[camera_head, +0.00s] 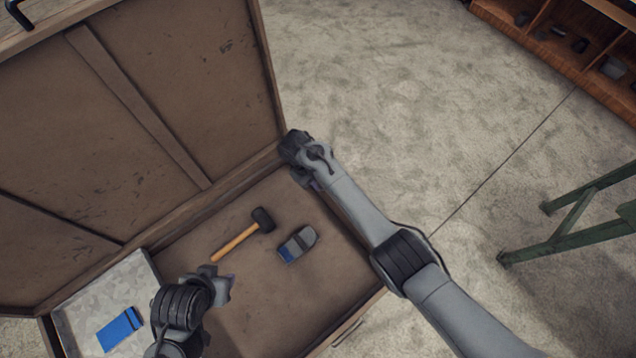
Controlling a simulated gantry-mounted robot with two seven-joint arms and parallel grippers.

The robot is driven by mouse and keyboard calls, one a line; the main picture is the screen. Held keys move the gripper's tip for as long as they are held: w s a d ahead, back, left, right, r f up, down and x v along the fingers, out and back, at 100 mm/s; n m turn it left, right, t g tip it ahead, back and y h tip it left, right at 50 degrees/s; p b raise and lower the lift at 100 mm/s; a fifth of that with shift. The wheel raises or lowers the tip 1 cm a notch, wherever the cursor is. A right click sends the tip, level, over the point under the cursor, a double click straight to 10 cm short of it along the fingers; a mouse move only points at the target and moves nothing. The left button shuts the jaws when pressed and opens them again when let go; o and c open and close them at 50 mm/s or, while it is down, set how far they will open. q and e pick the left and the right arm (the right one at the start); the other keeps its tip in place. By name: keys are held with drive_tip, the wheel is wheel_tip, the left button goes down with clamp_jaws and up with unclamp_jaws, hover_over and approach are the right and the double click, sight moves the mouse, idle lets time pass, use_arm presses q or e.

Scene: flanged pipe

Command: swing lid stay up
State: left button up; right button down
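The wooden lid (170,60) of a large chest stands raised at the left, hinged along the chest's back edge. No lid stay can be made out; it may be hidden behind my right wrist. My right arm reaches in from the lower right, and my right gripper (297,147) is at the right end of the hinge edge, by the lid's lower right corner. Its fingers are dark and hidden by the wrist. My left gripper (222,286) is low over the chest's inside, below the mallet, and its finger opening is unclear.
Inside the chest (335,268) lie a mallet (237,240) and a grey-blue tool (297,244). A pale tray (85,290) at the left holds a blue item (119,329). A green stand (575,235) and a wooden shelf (560,45) are at the right. Floor between is clear.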

idle(0.3)
drive_tip(key=c, duration=1.2)
unclamp_jaws()
drive_tip(key=shift+o, duration=0.2)
drive_tip(key=shift+a+r+p, duration=0.1)
drive_tip(key=shift+r+p, duration=0.3)
drive_tip(key=shift+r, duration=0.05)
drive_tip(key=p+v, duration=0.6)
drive_tip(key=v, duration=0.3)
drive_tip(key=shift+a+r+p, duration=0.2)
drive_tip(key=shift+r+p, duration=0.15)
drive_tip(key=shift+p, duration=0.05)
drive_tip(key=shift+w, duration=0.15)
